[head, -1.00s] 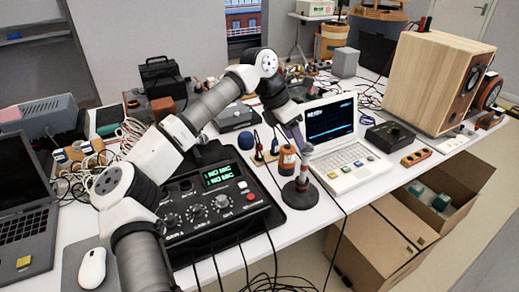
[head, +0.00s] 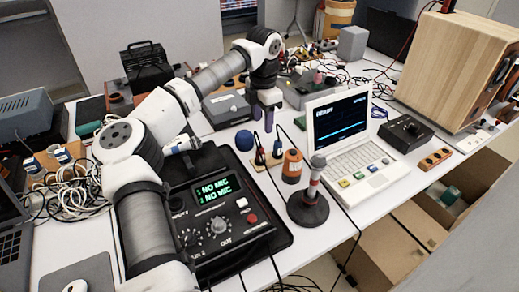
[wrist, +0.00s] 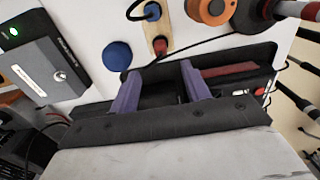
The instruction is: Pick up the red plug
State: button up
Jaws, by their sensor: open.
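The red plug (head: 260,157) stands in a small wooden strip (head: 267,164) on the white table. In the wrist view the red plug (wrist: 160,45) is just beyond my fingertips. A blue plug (head: 277,151) stands in the same strip, and it also shows in the wrist view (wrist: 151,12). My gripper (head: 263,119) points down, open and empty, above and slightly behind the strip in the head view. Its two purple fingers are spread apart in the wrist view (wrist: 158,80). Nothing is between them touching the plug. Black cables run from the plugs.
A microphone stand (head: 308,207), black console (head: 220,222) and white laptop (head: 350,150) stand close by. A grey box (wrist: 42,62) with a green light is left in the wrist view.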

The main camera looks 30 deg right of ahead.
aim_at(260, 148)
notch_tip(260, 148, down, 7)
jog(key=shift+s+p, duration=0.1)
jog(key=shift+p, duration=0.4)
jog(key=shift+a+f+p, duration=0.2)
jog(key=shift+f+p, duration=0.25)
jog(key=shift+f, duration=0.95)
jog(key=shift+a+f+p, duration=0.15)
jog(key=shift+f+p, duration=0.3)
jog(key=shift+f, duration=0.9)
grip_shut()
